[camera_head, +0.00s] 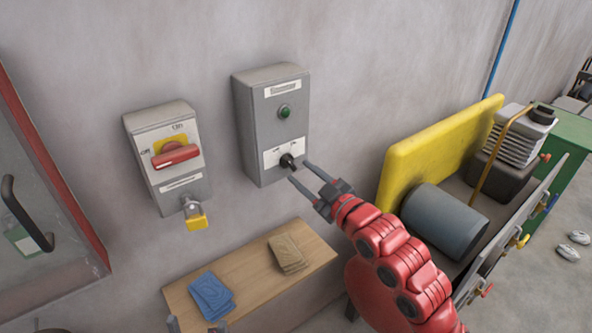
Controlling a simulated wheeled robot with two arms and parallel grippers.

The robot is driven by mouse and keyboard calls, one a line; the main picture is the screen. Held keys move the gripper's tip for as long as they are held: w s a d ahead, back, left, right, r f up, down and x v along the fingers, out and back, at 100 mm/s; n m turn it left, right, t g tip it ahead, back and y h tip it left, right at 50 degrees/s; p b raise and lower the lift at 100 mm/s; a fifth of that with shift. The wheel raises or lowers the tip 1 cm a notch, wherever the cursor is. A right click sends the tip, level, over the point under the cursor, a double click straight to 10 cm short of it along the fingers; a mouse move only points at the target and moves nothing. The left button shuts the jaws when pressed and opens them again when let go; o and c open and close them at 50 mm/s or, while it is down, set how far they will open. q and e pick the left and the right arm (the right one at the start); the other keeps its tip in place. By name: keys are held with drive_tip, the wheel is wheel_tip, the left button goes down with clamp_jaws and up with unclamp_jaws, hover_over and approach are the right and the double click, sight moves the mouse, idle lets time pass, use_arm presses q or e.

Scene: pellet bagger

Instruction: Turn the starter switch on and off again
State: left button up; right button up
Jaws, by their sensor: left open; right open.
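The grey starter box (244,130) is fixed to the wall, with a green lamp (284,112) and a small black switch knob (288,160) on a white label plate low on its front. My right gripper (299,171) is open, its two fingertips close in front of the knob, one to its lower side and one to its right. I cannot tell whether they touch it. The knob's exact angle is too small to read. Only the fingertips of my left gripper (195,326) show at the bottom edge, apart and empty, below the wooden shelf's front.
A grey isolator box with a red handle (176,156) and a yellow padlock (196,222) hangs left of the starter. A wooden shelf (240,275) below holds blue and tan stacks. A red-framed door is far left.

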sight(293, 166)
drive_tip(key=shift+x, duration=1.75)
clamp_jaws()
